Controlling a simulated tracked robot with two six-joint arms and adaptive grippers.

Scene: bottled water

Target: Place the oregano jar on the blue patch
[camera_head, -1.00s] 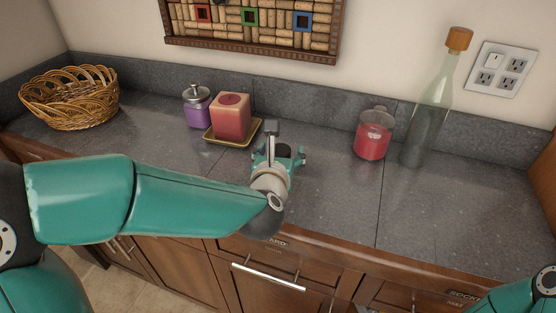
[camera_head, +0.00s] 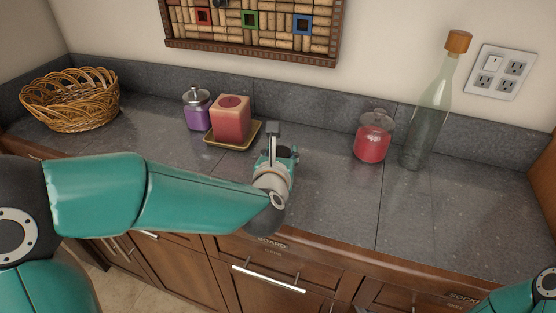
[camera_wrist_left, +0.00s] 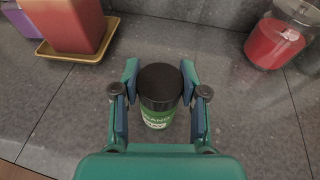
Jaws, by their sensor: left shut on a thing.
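The oregano jar (camera_wrist_left: 158,112) has a black lid and a green label with white lettering. It stands upright between the fingers of my left gripper (camera_wrist_left: 160,97) in the left wrist view. The left gripper (camera_head: 276,156) is shut on the jar at the middle of the counter in the head view. There the gripper and wrist mostly hide the jar. I see no blue patch on the visible counter. My right gripper is out of view; only a piece of my right arm shows at the lower right of the head view.
A pink candle (camera_head: 231,120) on a gold tray (camera_head: 213,143) and a purple jar (camera_head: 197,112) stand left of the gripper. A red jar (camera_head: 373,142) and a tall bottle (camera_head: 425,125) stand right. A basket (camera_head: 72,99) is far left. Bare counter (camera_head: 325,185) lies between.

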